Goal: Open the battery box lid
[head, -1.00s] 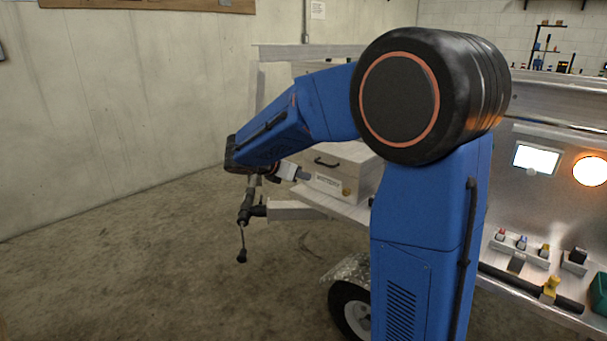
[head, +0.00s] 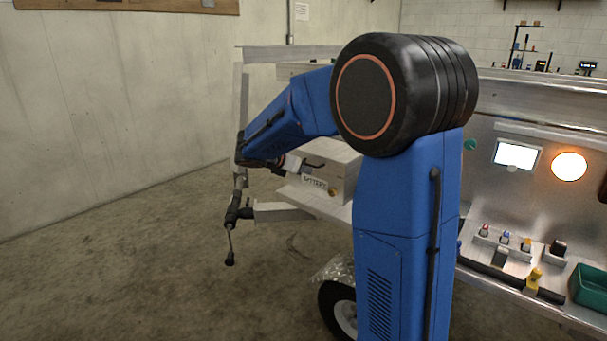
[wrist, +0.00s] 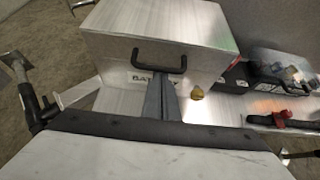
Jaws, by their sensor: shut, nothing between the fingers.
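The battery box (head: 340,168) is a pale metal box on the trailer's front frame, partly hidden behind my arm in the head view. In the wrist view the box (wrist: 205,72) shows its lid (wrist: 165,22), a black handle (wrist: 160,62), a partly covered "BATTERY" label (wrist: 142,78) and a brass latch (wrist: 197,93). The lid lies closed. My gripper (wrist: 160,80) is shut and empty, its fingertips just below the handle in the picture. I cannot tell whether they touch it. In the head view my gripper (head: 310,172) is at the box's front.
The trailer tongue jack (head: 236,213) stands left of the box. A black case with red and clear connectors (wrist: 275,85) sits right of the box. A lit trailer panel (head: 520,155) and a green bin (head: 590,287) are at the right. The floor at left is clear.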

